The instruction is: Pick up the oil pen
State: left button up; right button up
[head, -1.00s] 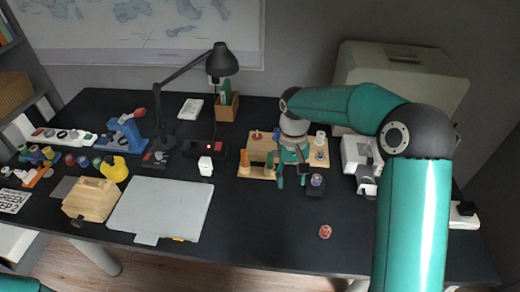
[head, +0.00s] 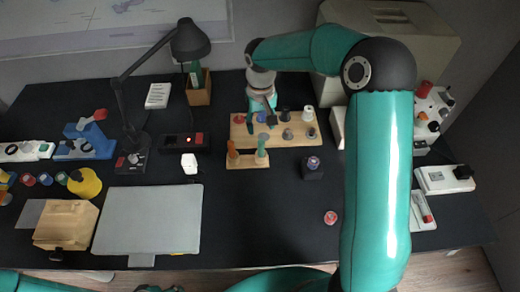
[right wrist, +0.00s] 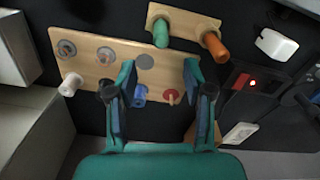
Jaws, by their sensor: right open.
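I cannot tell for certain which item is the oil pen. An orange upright handle (head: 232,151) and a green one (head: 262,146) stand in a small wooden stand (head: 246,161); the wrist view also shows the orange handle (right wrist: 215,46) and green handle (right wrist: 160,33). Behind is a wooden board (head: 296,141) with several small pieces. My right gripper (right wrist: 158,80) is open and empty above this board. A blue piece (right wrist: 139,97) and a red peg (right wrist: 174,97) show between its fingers. A teal-and-dark part at the head view's bottom edge may be my left gripper; its jaws are unclear.
A dark block with a purple top (head: 313,165) stands right of the stand. A white block (head: 189,163), a black power box (head: 184,143) and a desk lamp (head: 191,42) are to the left. The black desk (head: 270,220) is mostly clear in front.

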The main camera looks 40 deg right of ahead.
aim_at(261, 142)
notch_tip(261, 142, down, 3)
jog(key=shift+f, duration=0.1)
jog(key=f, duration=0.1)
jog(key=f+p, duration=0.1)
jog(key=f, duration=0.2)
jog(key=shift+s+a+f+p, duration=0.2)
jog(key=shift+s+p, duration=0.1)
jog(key=shift+s, duration=0.1)
jog(key=shift+f, duration=0.45)
grip_shut()
